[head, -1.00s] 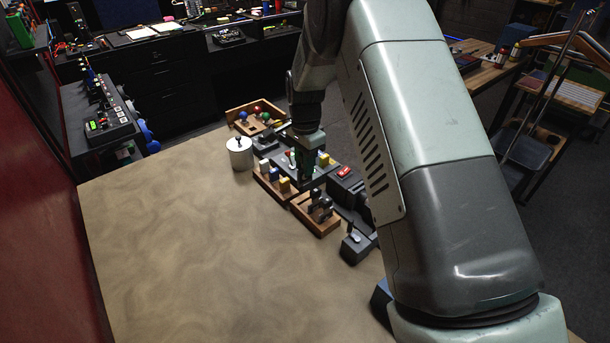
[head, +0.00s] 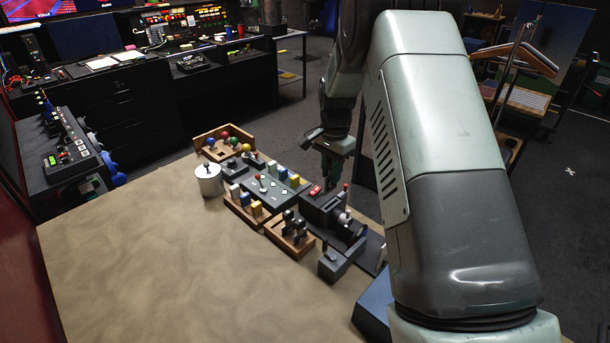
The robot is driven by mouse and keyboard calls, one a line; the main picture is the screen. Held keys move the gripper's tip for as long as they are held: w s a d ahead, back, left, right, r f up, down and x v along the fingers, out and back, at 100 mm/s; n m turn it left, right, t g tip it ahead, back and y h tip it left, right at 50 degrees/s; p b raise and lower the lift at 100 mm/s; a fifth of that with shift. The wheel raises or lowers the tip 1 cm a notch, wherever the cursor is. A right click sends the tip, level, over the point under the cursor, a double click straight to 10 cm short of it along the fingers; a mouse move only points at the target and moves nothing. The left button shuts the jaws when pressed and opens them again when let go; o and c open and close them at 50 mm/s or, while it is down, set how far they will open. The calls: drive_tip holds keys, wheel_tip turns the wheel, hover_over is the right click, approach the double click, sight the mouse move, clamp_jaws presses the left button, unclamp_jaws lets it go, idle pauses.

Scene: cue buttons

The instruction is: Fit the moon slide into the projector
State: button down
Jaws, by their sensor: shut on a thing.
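My gripper (head: 331,180) is over the back part of a dark machine with a lens barrel, which looks like the projector (head: 322,211). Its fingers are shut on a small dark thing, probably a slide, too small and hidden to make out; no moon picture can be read. I cannot tell whether it touches the projector. A wooden rack (head: 284,243) in front of the projector holds dark upright pieces (head: 299,228) that look like slides; their pictures are not legible.
Left of the projector are a dark panel (head: 268,186) with coloured blocks, a wooden rack of blocks (head: 240,211), a tray of coloured balls (head: 212,153) and a white canister (head: 208,180). A grey box (head: 335,262) stands in front. The table's left part (head: 150,260) is clear.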

drive_tip(key=shift+d+f, duration=0.15)
drive_tip(key=shift+d, duration=0.15)
drive_tip(key=shift+f, duration=1.7)
drive_tip(key=shift+f, duration=2.7)
idle(1.4)
drive_tip(key=c, duration=0.8)
unclamp_jaws()
drive_tip(key=shift+r, duration=3.5)
